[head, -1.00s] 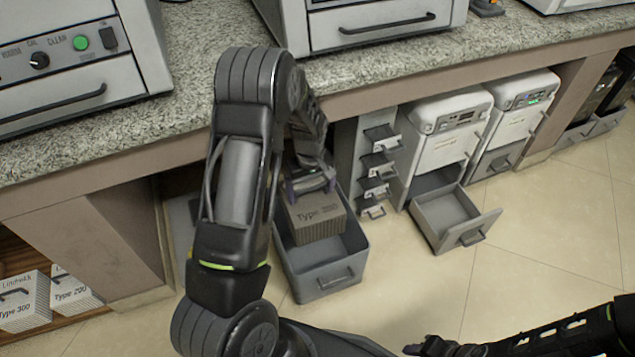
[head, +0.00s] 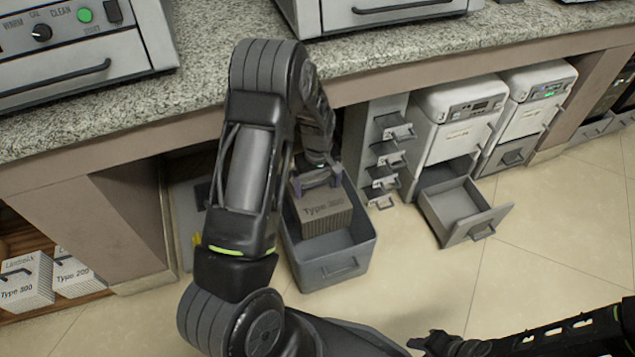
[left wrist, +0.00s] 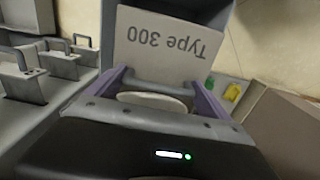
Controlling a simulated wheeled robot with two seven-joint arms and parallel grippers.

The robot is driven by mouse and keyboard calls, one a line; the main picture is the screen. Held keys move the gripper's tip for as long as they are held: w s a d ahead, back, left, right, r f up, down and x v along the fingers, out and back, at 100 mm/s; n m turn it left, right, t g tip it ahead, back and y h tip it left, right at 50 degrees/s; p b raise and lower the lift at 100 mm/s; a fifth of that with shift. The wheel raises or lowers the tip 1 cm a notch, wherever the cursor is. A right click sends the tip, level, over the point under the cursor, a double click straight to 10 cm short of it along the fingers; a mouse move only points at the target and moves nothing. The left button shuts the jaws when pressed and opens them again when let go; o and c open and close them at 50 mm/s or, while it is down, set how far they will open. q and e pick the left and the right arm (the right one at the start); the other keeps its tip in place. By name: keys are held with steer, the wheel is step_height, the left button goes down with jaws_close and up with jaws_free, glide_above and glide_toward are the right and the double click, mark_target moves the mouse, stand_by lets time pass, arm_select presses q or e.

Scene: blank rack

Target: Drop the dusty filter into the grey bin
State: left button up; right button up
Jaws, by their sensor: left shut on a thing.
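The dusty filter (head: 325,212) is a brownish-grey pleated block marked "Type 300". My left gripper (head: 319,179) is shut on its top and holds it over the opening of the grey bin (head: 334,272). The filter's lower part appears within the bin's rim; whether it touches the bottom cannot be told. In the left wrist view the filter (left wrist: 165,45) hangs upside down in the picture beyond the gripper (left wrist: 155,88), with the bin wall behind it. My right gripper (head: 428,343) is at the bottom of the head view, away from the bin, its jaws unclear.
The counter edge (head: 400,80) overhangs the bin's back. A grey column with several handled holders (head: 388,155) stands right of the bin. An open drawer (head: 468,215) juts out farther right. White filters (head: 25,280) sit on a low shelf at left. Floor in front is clear.

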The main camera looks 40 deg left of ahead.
arm_select(q)
steer(key=shift+w+f+b, duration=0.1)
steer(key=shift+f+b, duration=0.6)
steer(key=shift+f, duration=0.5)
